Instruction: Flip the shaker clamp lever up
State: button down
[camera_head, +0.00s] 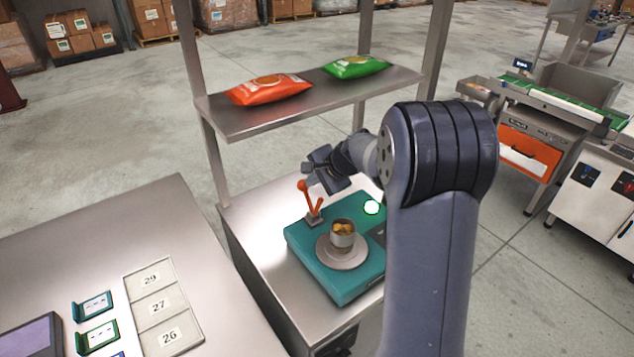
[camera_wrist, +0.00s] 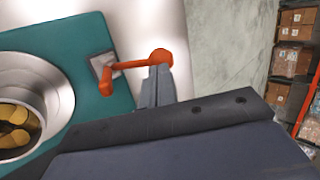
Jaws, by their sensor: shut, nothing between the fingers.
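The orange clamp lever (camera_head: 309,200) is mounted at the back left corner of the teal shaker (camera_head: 300,238). It rises from a small grey bracket and ends in a round knob. In the wrist view the lever (camera_wrist: 130,64) runs from the bracket to the knob at right. My gripper (camera_head: 313,173) is shut and empty, close beside the knob. In the wrist view the fingertips (camera_wrist: 160,74) overlap the lower side of the knob; I cannot tell if they touch. A metal cup (camera_head: 342,234) with yellow-brown pieces stands on the shaker's round plate, also seen in the wrist view.
A steel shelf (camera_head: 245,125) above the bench holds an orange bag (camera_head: 268,89) and a green bag (camera_head: 356,67); its posts flank the bench. A left table (camera_head: 90,240) carries a numbered tray (camera_head: 158,305) and small cards.

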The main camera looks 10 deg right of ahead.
jog(key=shift+w+a, duration=0.15)
jog(key=shift+w, duration=0.2)
dwell(0.5)
jog(key=w+r+v, duration=0.1)
jog(key=v, duration=1.2)
jog(key=shift+w+a+r, duration=0.2)
jog(key=shift+w+r, duration=0.05)
jog(key=shift+r, duration=0.1)
jog(key=shift+f, duration=0.1)
